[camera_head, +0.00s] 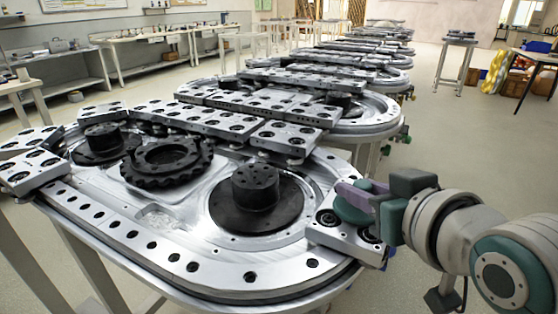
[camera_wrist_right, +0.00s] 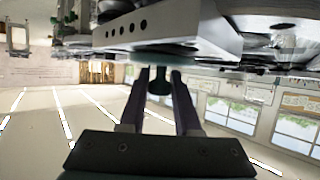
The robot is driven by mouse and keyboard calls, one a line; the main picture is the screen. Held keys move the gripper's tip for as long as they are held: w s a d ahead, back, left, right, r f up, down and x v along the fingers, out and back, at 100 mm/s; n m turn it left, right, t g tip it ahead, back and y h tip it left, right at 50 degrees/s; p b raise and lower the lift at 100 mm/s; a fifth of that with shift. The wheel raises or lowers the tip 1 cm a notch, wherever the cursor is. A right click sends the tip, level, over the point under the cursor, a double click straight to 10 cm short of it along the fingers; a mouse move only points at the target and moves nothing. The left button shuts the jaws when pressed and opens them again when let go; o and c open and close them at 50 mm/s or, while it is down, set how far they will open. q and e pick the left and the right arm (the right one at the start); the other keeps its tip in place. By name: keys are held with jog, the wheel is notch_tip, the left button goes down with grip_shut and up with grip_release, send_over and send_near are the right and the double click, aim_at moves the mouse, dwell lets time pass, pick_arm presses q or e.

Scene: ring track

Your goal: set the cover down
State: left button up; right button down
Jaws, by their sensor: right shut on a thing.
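My right gripper (camera_head: 362,198) reaches in from the right, with its purple fingers shut on a dark green rounded piece (camera_head: 350,212). I take this piece to be the cover. It is over or against the silver carriage block (camera_head: 322,232) at the right end of the ring track; I cannot tell if it touches. My left gripper is not in view.
The ring track (camera_head: 110,222) carries a black round hub (camera_head: 256,187), a toothed black wheel (camera_head: 166,160) and several drilled silver blocks. More tracks stand in a row behind. Benches line the left wall.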

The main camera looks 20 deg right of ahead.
jog(key=shift+f, duration=0.15)
jog(key=c, duration=0.6)
grip_release()
